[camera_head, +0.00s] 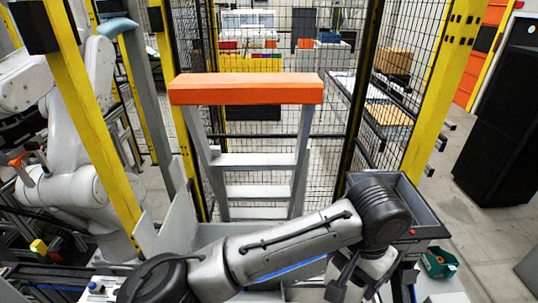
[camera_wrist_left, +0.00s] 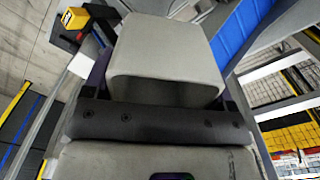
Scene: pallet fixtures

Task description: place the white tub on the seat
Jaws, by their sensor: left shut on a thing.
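My left gripper (camera_head: 350,288) is at the bottom of the head view, right of centre, at the end of my grey arm and pointing down. In the left wrist view, a pale grey-white, box-shaped tub (camera_wrist_left: 165,50) with a dark hollow side fills the upper middle, just beyond the dark gripper bar (camera_wrist_left: 150,122). The left gripper is shut on this tub. The fingertips and their contact with it are hidden. In the head view I cannot make out the tub. I cannot identify the seat in either view. My right gripper is not in view.
A stepped grey frame with an orange top beam (camera_head: 245,89) stands ahead, before mesh fencing and yellow posts (camera_head: 440,90). A grey open bin (camera_head: 408,190) is behind my wrist. A green box (camera_head: 438,262) is to the right. A white robot arm (camera_head: 75,170) stands at left.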

